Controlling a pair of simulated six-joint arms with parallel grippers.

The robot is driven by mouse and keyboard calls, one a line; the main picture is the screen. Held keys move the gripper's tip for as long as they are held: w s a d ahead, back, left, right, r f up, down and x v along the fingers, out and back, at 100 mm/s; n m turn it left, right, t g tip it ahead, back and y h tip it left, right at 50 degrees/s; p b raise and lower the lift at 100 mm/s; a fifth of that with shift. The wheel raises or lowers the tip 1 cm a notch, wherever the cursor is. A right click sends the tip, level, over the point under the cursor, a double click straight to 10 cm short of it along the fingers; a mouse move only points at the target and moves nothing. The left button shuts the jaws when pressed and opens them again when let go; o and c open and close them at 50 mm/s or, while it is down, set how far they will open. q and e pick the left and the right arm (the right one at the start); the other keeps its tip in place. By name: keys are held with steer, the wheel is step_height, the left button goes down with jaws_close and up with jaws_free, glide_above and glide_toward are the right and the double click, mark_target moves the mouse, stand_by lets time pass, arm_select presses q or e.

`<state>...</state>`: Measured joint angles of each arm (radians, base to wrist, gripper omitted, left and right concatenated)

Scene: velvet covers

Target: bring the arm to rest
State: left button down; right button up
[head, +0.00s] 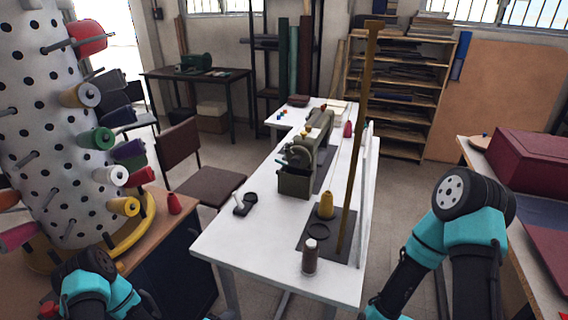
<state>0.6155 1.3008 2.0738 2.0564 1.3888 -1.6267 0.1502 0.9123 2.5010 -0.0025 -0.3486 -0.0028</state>
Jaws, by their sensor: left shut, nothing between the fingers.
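My left arm comes in at the bottom left, teal and black. Only a small dark part of my left gripper (147,303) shows low beside it, shut with nothing in it, in front of the wooden cabinet. My right arm stands at the lower right, bent, with its black joint raised between the white table and the right-hand table. My right gripper is out of the picture.
A white table (245,254) holds a green sewing machine (297,168), a yellow cone (326,206), a brown spool (310,262) and an upright brass-coloured bar (359,140). A pegged thread drum (48,150) stands left; a red box (530,165) lies right.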

arm_select(q)
steer(key=s+d+r+m+g+h, duration=0.2)
steer(key=s+d+m+g+h, duration=0.25)
steer(key=s+d+g, duration=0.35)
steer(key=s+a+m+g+y, duration=0.25)
steer(key=s+m+g, duration=0.25)
steer(key=s+g, duration=0.55)
steer(key=s+a+f+m+y, duration=0.2)
steer(key=a+m+y, duration=0.3)
steer(key=a, duration=0.4)
steer(key=w+r+t+y, duration=0.1)
steer(key=w+t+y, duration=0.1)
steer(key=w+t, duration=0.3)
steer(key=w, duration=0.3)
steer(key=shift+w+r, duration=0.2)
steer(key=shift+r, duration=0.2)
steer(key=shift+a, duration=0.1)
